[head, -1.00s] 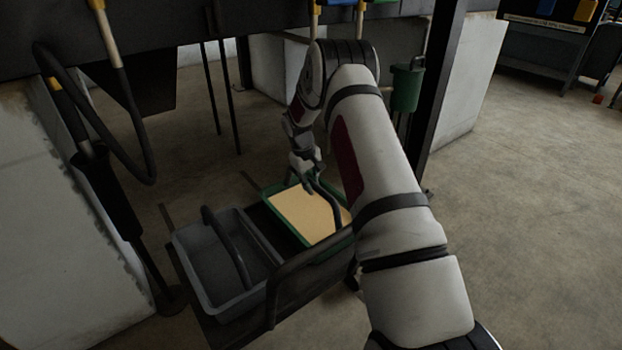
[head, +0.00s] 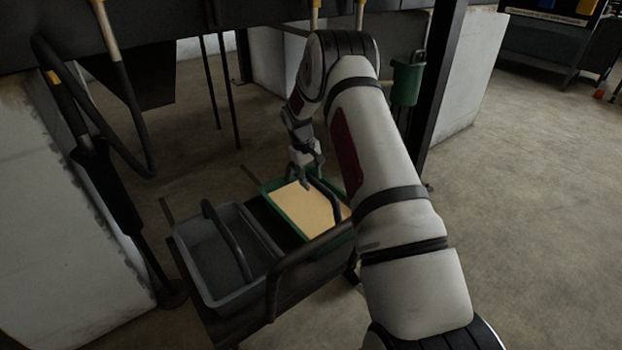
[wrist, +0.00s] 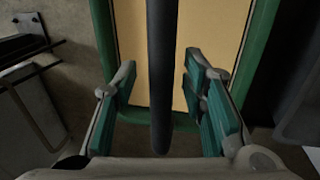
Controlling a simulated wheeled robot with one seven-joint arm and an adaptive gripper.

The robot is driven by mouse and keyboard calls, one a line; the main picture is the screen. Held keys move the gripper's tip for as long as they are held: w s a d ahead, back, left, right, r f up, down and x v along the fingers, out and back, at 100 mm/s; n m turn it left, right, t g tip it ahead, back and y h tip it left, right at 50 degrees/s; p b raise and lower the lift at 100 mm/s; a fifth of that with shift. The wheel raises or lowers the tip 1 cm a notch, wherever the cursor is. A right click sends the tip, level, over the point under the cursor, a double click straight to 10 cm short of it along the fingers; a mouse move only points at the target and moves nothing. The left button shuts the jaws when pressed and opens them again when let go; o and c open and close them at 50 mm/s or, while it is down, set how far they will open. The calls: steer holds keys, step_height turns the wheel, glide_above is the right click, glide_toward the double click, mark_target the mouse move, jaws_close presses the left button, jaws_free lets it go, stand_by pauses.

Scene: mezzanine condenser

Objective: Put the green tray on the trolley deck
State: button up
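The green tray (head: 268,193), with a tan inside and a dark arched handle (head: 330,196), sits at the right part of the dark trolley deck (head: 264,222), beside a grey tote. My gripper (head: 305,182) is over the tray's far part. In the wrist view my gripper (wrist: 165,100) is open, with its teal-padded fingers apart on either side of the dark handle (wrist: 162,70) and no contact visible. The green tray (wrist: 258,50) fills the middle of that view. My arm hides the tray's right side in the head view.
The grey tote (head: 205,288) with its own dark handle takes up the deck's left part. A dark trolley push bar (head: 310,247) crosses in front. A dark post (head: 437,90) and a green bucket (head: 406,82) stand behind my arm. Floor at right is open.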

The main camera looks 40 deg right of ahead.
steer(key=s+a+r+p, duration=0.1)
steer(key=s+a+r, duration=0.15)
steer(key=r, duration=0.55)
steer(key=s+a+r+p, duration=0.15)
steer(key=a+r, duration=0.25)
steer(key=r, duration=0.4)
steer(key=s+a+r+p, duration=0.1)
steer(key=s+a+r, duration=0.15)
steer(key=r, duration=0.55)
steer(key=s+a+r, duration=0.8)
steer(key=s+r, duration=0.2)
steer(key=s, duration=0.2)
steer(key=s+a, duration=0.3)
steer(key=s, duration=0.7)
steer(key=s+a+y, duration=0.1)
steer(key=s+a, duration=0.3)
steer(key=s, duration=0.6)
steer(key=s+a+y, duration=0.1)
steer(key=s+a, duration=0.2)
steer(key=s, duration=0.7)
steer(key=shift+s+a+m, duration=0.3)
steer(key=shift+a, duration=0.05)
steer(key=shift+f, duration=0.1)
